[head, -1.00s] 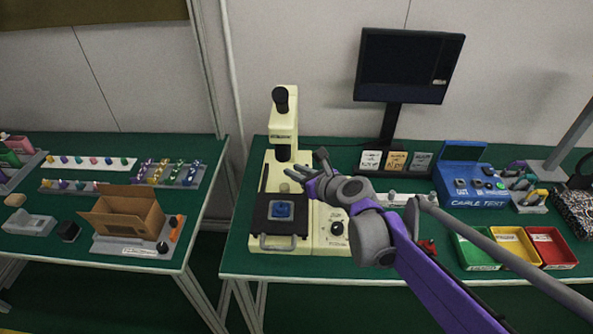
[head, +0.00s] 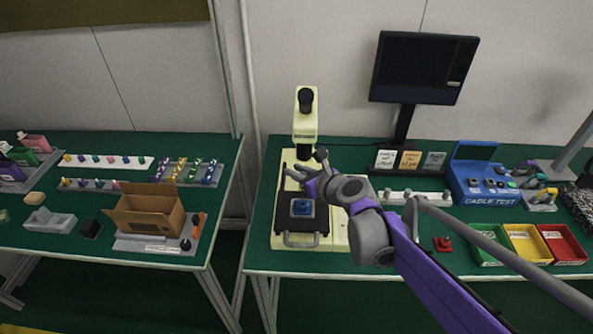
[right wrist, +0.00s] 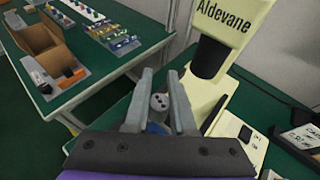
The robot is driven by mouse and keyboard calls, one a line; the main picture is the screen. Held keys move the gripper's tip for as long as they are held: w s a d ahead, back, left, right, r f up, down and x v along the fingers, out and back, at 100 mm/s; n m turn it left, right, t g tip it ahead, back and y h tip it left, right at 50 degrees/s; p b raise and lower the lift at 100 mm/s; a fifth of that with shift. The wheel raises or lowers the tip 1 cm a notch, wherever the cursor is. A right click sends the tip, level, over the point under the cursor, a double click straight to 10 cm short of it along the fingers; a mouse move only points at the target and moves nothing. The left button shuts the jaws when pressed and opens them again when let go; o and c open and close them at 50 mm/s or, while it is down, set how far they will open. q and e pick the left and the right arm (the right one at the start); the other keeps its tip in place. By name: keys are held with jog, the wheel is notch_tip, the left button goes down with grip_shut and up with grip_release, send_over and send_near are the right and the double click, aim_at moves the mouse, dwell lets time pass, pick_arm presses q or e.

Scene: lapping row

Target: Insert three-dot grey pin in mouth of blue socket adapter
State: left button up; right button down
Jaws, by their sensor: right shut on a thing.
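The adapter sits on the machine's dark plate. In the right wrist view my right gripper (right wrist: 161,80) is shut on a grey pin (right wrist: 160,103) whose end shows small dark dots, seemingly three. A bit of blue (right wrist: 155,128) shows just below the pin, partly hidden by the gripper body. I cannot tell whether pin and adapter touch. In the head view the pin is too small to make out. My left gripper is not in view.
The machine (head: 305,120) has a column behind the gripper and a front handle (head: 300,240). Label cards (head: 410,160), a blue cable tester (head: 485,190) and coloured bins (head: 525,243) stand to the right. A cardboard box (head: 150,215) is on the left table.

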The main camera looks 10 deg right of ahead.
jog(key=shift+f, duration=0.15)
jog(key=b, duration=0.4)
send_over(297, 201)
jog(key=shift+f, duration=2.8)
jog(key=shift+w+f+b, duration=0.1)
jog(key=shift+f+b, duration=0.65)
jog(key=shift+f, duration=0.4)
jog(key=c, duration=0.7)
grip_release()
jog(key=p+v, duration=0.2)
jog(key=v, duration=0.8)
jog(key=shift+s+r, duration=0.2)
jog(key=shift+s, duration=0.15)
